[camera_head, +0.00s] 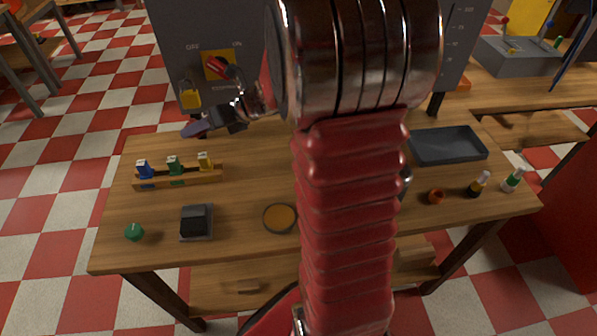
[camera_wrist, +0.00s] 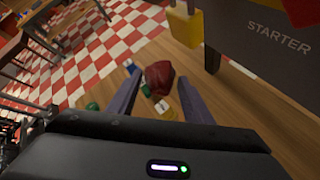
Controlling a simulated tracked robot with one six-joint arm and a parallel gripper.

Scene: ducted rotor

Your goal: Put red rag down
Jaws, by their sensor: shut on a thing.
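The red rag (camera_wrist: 160,76) is a dark red bunched cloth in the wrist view, between the tips of my gripper's two fingers (camera_wrist: 158,84). My gripper is shut on it. In the head view my gripper (camera_head: 200,128) is left of my red-sleeved arm, over the back left part of the wooden workbench (camera_head: 250,160), in front of the grey panel. I cannot make out the rag clearly in the head view.
A wooden rack (camera_head: 178,178) with blue, green and yellow-topped pieces stands on the left. A dark box (camera_head: 196,222), a green knob (camera_head: 134,232) and a round orange-topped tin (camera_head: 280,217) are near the front. A dark tray (camera_head: 448,145) and small bottles are right. The grey panel (camera_head: 205,40) stands behind.

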